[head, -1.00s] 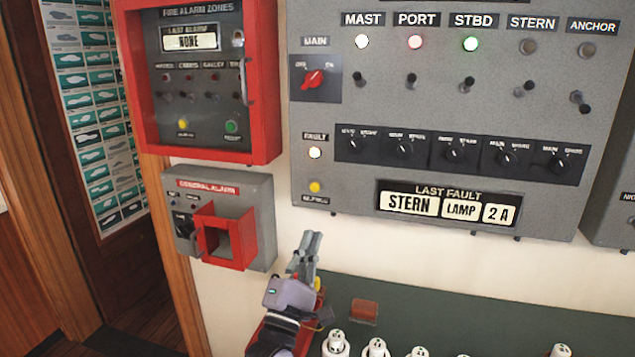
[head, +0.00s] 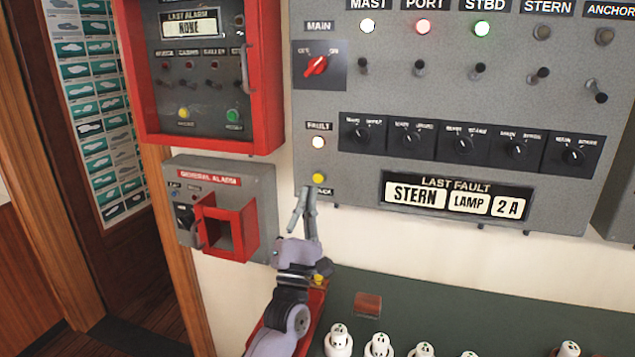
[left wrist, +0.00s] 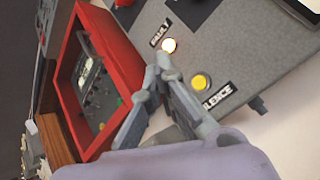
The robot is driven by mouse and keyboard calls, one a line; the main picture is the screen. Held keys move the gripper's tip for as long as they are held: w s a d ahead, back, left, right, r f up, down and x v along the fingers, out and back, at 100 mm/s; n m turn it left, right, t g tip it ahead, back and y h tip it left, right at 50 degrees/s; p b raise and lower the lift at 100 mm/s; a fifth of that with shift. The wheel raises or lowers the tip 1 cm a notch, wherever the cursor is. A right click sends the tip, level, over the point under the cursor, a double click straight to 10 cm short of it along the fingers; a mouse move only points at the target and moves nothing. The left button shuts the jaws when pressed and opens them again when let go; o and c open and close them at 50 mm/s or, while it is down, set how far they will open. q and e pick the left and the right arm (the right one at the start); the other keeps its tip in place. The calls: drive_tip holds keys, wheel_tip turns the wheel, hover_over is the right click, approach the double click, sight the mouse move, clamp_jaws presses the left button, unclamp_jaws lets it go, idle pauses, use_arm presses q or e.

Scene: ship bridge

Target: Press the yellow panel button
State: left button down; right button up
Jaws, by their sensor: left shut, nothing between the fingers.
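A round yellow button (head: 319,178) sits at the lower left of the large grey panel (head: 350,210), under the lit FAULT lamp (head: 318,143). In the left wrist view the yellow button (left wrist: 201,83) is beside a label ending in "LENCE". My left gripper (head: 304,192) is shut and empty, fingers pointing up, with its tips just below and left of the button in the head view. In the left wrist view the gripper tips (left wrist: 162,62) appear left of the button. Contact cannot be told. My right gripper is not in view.
Another yellow button (head: 184,113) is inside the red-framed fire alarm box (head: 275,100). The general alarm box (head: 265,200) with its red guard is left of my gripper. White round items (head: 378,345) and a reddish-brown block (head: 367,304) are on the dark green surface (head: 450,315) below.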

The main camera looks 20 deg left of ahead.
sight(318, 178)
use_arm(q)
drive_tip(key=w+b, duration=0.3)
drive_tip(key=w, duration=0.3)
drive_tip(key=shift+d, duration=0.1)
idle(0.9)
drive_tip(key=shift+b, duration=0.3)
drive_tip(key=shift+w+b, duration=0.45)
drive_tip(key=shift+b, duration=0.1)
